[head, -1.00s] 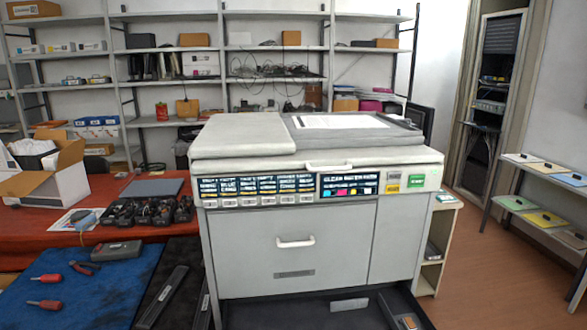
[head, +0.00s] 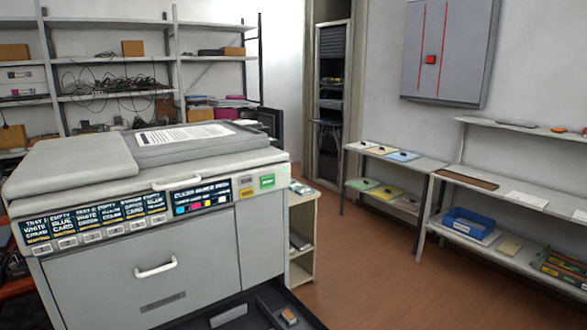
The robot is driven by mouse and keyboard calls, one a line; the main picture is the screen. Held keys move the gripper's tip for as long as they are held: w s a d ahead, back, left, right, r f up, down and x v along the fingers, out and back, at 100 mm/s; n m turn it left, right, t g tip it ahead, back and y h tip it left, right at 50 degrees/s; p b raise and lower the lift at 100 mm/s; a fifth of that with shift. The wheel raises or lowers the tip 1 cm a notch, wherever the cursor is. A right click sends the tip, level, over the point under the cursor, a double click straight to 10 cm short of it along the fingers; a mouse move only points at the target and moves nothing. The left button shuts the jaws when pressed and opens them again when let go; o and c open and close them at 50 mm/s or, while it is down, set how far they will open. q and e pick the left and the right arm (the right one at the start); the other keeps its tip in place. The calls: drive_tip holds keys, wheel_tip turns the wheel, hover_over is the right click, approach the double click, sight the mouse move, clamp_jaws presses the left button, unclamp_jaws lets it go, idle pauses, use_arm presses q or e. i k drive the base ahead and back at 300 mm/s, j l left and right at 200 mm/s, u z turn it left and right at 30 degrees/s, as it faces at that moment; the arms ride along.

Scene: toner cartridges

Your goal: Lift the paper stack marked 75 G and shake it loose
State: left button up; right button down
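No mark reading 75 G is legible in view. Several flat paper stacks in pale colours lie on a two-level side table (head: 425,164) right of the copier. The upper level holds a cream stack (head: 361,146), a yellow stack (head: 381,150) and a blue stack (head: 403,156), with small dark items on them. The lower level holds a green stack (head: 362,184), a yellow one (head: 386,193) and a whitish one (head: 408,202). Any marks on them are too small to read. Neither of my grippers is in view.
A large copier (head: 195,262) fills the left front, with an open dark drawer (head: 268,300) low at its front. A small cabinet (head: 303,238) stands beside it. Shelving with a blue bin (head: 470,222) is at the right. The brown floor (head: 375,275) between is clear.

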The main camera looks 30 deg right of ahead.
sight(530, 201)
drive_tip(key=i+l+z, duration=0.2)
drive_tip(key=l+z, duration=0.3)
drive_tip(key=l, duration=0.15)
drive_tip(key=i+l+z, duration=0.3)
drive_tip(key=l+z, duration=0.15)
drive_tip(key=l, duration=0.15)
drive_tip(key=i+l+z, duration=0.8)
drive_tip(key=z, duration=0.15)
drive_tip(key=i+l+z, duration=0.15)
drive_tip(key=i+z, duration=0.35)
drive_tip(key=i+l+u, duration=0.1)
drive_tip(key=i, duration=0.5)
drive_tip(key=i+l, duration=0.1)
drive_tip(key=i, duration=0.5)
drive_tip(key=i+l+u, duration=0.15)
drive_tip(key=i, duration=0.45)
drive_tip(key=i+l+u, duration=0.25)
drive_tip(key=i+u, duration=0.2)
drive_tip(key=i+l+u, duration=0.45)
drive_tip(key=l+z, duration=0.25)
drive_tip(key=z, duration=0.25)
drive_tip(key=k+l, duration=0.05)
